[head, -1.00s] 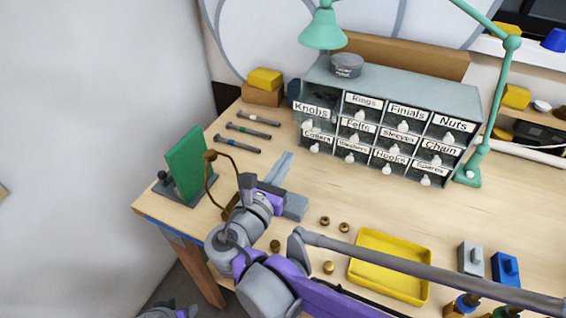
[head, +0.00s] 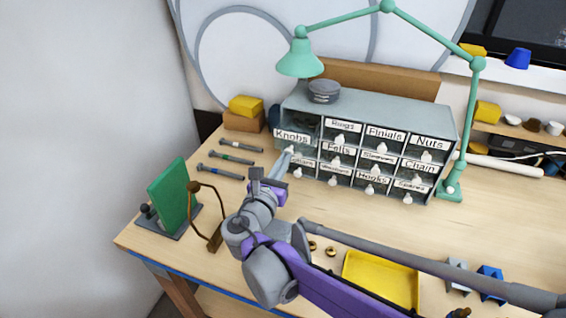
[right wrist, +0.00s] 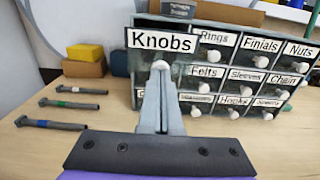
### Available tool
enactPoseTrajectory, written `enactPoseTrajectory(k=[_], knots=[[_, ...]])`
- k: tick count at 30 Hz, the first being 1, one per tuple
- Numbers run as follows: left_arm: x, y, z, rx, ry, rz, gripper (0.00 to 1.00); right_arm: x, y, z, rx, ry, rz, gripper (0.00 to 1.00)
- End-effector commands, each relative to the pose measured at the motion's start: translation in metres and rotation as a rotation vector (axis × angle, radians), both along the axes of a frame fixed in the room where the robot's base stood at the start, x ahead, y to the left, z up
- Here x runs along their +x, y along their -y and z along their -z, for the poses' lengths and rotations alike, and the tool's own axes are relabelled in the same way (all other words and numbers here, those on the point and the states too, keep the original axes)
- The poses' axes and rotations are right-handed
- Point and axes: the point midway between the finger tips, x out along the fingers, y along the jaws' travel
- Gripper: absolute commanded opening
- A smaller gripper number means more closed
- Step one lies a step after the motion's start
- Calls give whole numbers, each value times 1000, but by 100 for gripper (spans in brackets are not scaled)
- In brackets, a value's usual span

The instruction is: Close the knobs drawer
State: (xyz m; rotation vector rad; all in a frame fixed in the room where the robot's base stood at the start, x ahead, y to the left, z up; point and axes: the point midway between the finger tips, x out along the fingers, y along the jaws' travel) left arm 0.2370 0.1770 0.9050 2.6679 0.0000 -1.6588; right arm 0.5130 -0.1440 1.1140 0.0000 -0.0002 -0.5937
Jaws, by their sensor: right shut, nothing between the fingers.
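The knobs drawer (head: 292,136) is at the top left of the grey drawer cabinet (head: 390,104). Its labelled front stands out ahead of the neighbouring fronts, so it is partly open. In the right wrist view its front (right wrist: 162,41) looks larger and nearer than the others. My right gripper (head: 288,153) is shut and empty, its fingertips just in front of the drawer's pale pull. In the right wrist view the fingertips (right wrist: 161,75) overlap the underside of the pull (right wrist: 160,65); I cannot tell whether they touch. My left gripper is not in view.
A green lamp (head: 471,130) stands right of the cabinet. A round grey tin (head: 324,91) sits on top. Several screws (head: 232,157) lie to the left. A green board (head: 173,194) stands near the left edge. A yellow tray (head: 384,284) lies in front.

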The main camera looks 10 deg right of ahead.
Motion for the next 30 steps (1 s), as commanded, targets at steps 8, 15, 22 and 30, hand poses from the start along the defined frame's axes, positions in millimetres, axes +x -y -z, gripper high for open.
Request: enactPoseTrajectory(k=[8,15,22,30], knots=[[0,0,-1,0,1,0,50,47,33,0,0,0,6,0],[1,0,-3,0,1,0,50,81,55,0,0,0,1,0],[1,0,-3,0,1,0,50,84,58,-1,-3,1,2,0],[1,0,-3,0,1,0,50,84,58,-3,-6,2,4,0]])
